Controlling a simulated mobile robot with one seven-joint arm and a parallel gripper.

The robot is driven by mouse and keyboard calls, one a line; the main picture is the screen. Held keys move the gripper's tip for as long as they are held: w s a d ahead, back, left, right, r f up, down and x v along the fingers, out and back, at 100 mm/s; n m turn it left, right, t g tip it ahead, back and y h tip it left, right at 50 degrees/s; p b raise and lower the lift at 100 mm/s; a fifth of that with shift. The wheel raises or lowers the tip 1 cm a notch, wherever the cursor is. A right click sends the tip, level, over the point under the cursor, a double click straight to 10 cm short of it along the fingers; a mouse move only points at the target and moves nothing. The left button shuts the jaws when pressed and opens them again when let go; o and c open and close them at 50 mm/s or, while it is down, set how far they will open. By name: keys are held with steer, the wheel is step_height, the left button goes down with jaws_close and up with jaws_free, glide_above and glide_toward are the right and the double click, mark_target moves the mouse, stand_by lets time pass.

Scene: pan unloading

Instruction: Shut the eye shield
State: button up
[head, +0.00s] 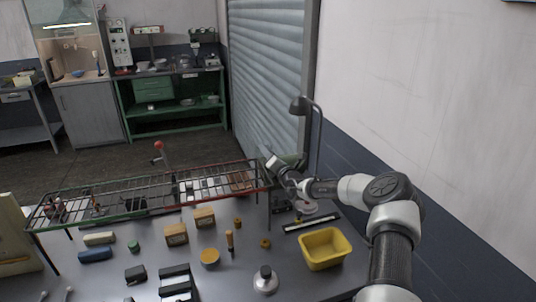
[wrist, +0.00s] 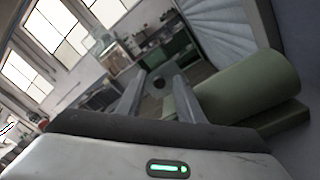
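My gripper (head: 274,163) is at the right end of the wire rack, above the table, beside a green rounded machine part (head: 293,160). In the wrist view my gripper (wrist: 157,92) has its two fingers apart, with nothing visibly held between them. The green cylinder-shaped part (wrist: 250,86) fills the right of that view, close beside the right finger. A small dark round shape (wrist: 158,83) shows between the fingers; I cannot tell what it is. I cannot make out an eye shield clearly in either view; my gripper and arm partly cover the machine.
A desk lamp (head: 300,106) stands behind the green part. A yellow bin (head: 325,248) and several small objects lie on the table. A wall (head: 430,90) bounds the right.

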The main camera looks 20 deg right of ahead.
steer(key=shift+c, duration=0.3)
jaws_close()
steer(key=shift+r, duration=0.1)
steer(key=r+g+p, duration=0.1)
steer(key=p, duration=0.2)
steer(key=shift+w, duration=0.2)
steer(key=shift+w+a+r+g+p, duration=0.1)
steer(key=shift+w+r+g+p, duration=0.15)
steer(key=shift+g+p, duration=0.4)
steer(key=shift+w+r+m+g+h, duration=0.1)
steer(key=shift+w+g, duration=0.3)
steer(key=shift+g, duration=0.5)
steer(key=shift+w+m+g+h, duration=0.1)
steer(key=shift+w+g, duration=0.35)
steer(key=shift+g, duration=0.5)
steer(key=shift+w+r+m+g+h, duration=0.1)
steer(key=shift+w+g, duration=0.3)
steer(key=shift+g, duration=0.5)
